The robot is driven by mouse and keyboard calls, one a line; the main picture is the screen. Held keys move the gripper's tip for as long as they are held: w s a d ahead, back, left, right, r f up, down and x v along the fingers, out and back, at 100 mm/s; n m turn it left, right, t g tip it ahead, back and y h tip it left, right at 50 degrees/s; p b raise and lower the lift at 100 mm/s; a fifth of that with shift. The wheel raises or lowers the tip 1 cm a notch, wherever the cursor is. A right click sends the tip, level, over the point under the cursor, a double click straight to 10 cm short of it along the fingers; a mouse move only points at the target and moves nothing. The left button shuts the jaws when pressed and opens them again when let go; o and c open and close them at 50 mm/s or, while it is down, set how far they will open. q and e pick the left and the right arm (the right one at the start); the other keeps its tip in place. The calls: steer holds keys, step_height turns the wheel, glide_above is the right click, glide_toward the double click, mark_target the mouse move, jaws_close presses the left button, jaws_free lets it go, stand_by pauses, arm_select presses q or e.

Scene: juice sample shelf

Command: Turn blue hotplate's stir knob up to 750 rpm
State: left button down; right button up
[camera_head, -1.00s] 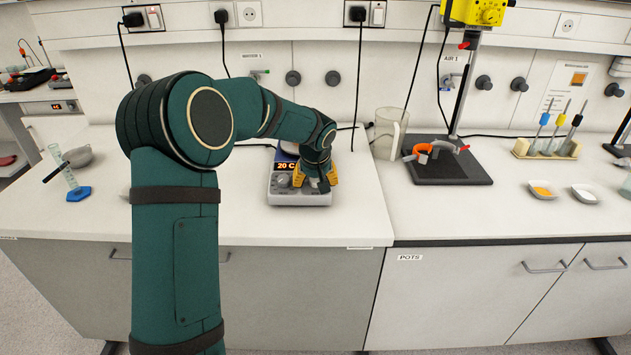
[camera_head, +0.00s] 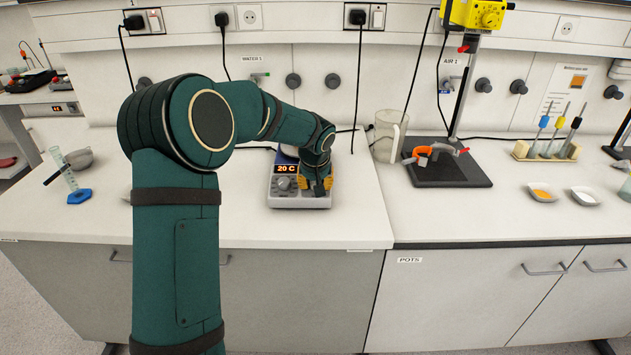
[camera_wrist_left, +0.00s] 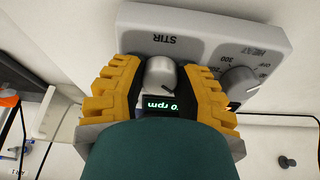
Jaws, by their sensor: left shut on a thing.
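The hotplate (camera_head: 285,201) stands on the bench with a pale front panel and a lit display reading 20 C (camera_head: 286,169). In the left wrist view its panel (camera_wrist_left: 205,32) shows the word STIR. My left gripper (camera_head: 317,185) is at the right half of the panel. In the left wrist view its yellow fingers (camera_wrist_left: 160,80) are shut on the grey stir knob (camera_wrist_left: 160,72), one on each side. A green rpm display (camera_wrist_left: 161,107) shows just below the knob, its leading digits hidden. The heat knob (camera_wrist_left: 238,82) is beside the right finger, apart from the held knob. My right gripper is not in view.
A clear jug (camera_head: 388,135) and a dark stand base (camera_head: 448,172) are right of the hotplate. A cylinder with a blue foot (camera_head: 79,196) stands far left. The bench front between the hotplate and edge is clear. Cables hang behind.

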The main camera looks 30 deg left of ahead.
arm_select(q)
steer(key=m+p, duration=0.3)
steer(key=m, duration=0.3)
steer(key=shift+s+h, duration=0.1)
steer(key=shift+h, duration=0.2)
steer(key=shift+a+m+p, duration=0.1)
steer(key=shift+m+p, duration=1.2)
steer(key=shift+m, duration=1)
steer(key=shift+f, duration=0.1)
steer(key=c, duration=0.6)
jaws_free()
